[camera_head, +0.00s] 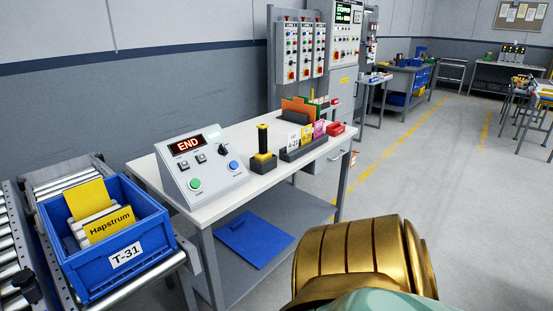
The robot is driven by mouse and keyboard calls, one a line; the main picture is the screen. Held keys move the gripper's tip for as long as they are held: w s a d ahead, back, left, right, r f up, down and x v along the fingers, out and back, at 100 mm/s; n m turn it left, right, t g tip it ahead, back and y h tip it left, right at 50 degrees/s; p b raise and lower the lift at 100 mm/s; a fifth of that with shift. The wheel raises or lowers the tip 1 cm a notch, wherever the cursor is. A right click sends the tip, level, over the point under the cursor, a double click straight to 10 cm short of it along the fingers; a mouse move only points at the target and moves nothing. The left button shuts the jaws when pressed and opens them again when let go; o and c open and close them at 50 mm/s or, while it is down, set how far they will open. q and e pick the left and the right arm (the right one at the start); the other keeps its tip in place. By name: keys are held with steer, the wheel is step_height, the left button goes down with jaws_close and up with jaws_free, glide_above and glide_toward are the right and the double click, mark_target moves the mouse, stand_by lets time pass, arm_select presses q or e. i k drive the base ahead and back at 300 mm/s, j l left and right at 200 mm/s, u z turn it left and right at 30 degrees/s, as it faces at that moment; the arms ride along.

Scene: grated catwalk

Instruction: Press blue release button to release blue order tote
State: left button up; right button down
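The blue button (233,165) sits on the right of the sloped face of a grey control console (215,183), which stands on a white-topped table. The console's display (188,145) reads END in red. The blue tote (128,278), labelled T-31, rests on a roller conveyor at the left. It holds yellow pieces, one marked Hapstrum, and pale items. Neither gripper is in view; a gold and pale green part of mine fills the bottom right.
The white table (240,203) also bears a black and yellow upright device (263,150), a dark card holder (304,150) and red bins. A blue flat piece (255,240) lies on the lower shelf. Open grey floor (400,180) lies to the right.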

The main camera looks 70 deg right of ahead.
mark_target(233, 165)
steer(key=z, duration=1.8)
steer(key=k, duration=0.05)
